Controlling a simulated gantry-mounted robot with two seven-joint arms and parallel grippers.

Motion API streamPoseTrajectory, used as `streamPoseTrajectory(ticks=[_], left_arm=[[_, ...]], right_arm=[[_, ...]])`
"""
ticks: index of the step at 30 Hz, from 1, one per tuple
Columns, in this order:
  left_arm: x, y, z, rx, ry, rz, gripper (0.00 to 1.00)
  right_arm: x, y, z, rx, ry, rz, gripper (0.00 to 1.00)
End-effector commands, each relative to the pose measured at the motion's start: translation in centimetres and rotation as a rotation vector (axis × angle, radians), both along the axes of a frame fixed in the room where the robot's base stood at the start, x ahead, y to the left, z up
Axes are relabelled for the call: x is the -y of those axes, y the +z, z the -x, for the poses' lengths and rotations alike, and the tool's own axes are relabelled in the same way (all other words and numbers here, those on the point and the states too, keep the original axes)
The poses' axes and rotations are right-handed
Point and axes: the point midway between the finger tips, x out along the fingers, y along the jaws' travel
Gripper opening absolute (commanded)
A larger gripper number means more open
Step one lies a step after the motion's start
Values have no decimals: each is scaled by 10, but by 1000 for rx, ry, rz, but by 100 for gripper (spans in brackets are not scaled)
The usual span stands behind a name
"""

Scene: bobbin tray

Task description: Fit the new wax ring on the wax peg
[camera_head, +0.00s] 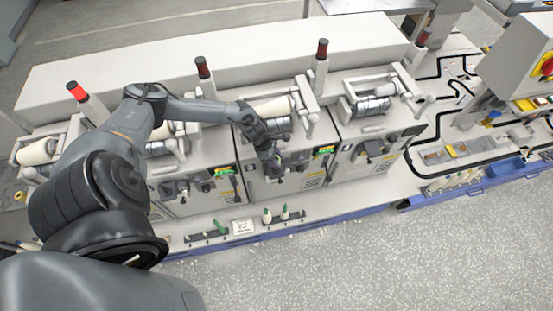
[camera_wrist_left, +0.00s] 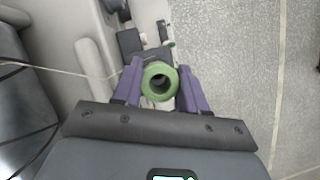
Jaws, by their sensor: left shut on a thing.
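My left gripper (camera_wrist_left: 160,88) has its two purple fingers closed on the sides of a thick green wax ring (camera_wrist_left: 174,87). The ring faces the left wrist camera, with a dark hole in its middle. In the head view the left gripper (camera_head: 275,168) is at the front face of the third machine unit (camera_head: 258,187), left of its small green-lit display. The ring is too small to make out there. I cannot make out the wax peg for sure. Dark machine parts (camera_wrist_left: 131,42) show beyond the ring in the left wrist view. My right gripper is not in view.
Neighbouring units with similar dark parts stand left and right (camera_head: 372,150). A pale thread (camera_wrist_left: 60,72) crosses toward the fingers. The floor in front (camera_head: 350,260) is clear.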

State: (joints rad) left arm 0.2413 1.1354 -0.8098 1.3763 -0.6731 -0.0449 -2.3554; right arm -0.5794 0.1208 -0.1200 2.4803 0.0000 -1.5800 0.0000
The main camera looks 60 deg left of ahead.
Motion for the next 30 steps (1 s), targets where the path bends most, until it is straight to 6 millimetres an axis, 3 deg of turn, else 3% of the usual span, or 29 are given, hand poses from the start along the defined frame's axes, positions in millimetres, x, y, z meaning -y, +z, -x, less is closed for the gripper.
streamPoseTrajectory(ticks=[12, 30], left_arm=[[0, -37, 0, 0, 2, 1, 13], [0, -41, 0, 0, 1, 0, 13]], right_arm=[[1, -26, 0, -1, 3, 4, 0], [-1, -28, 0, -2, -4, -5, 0]])
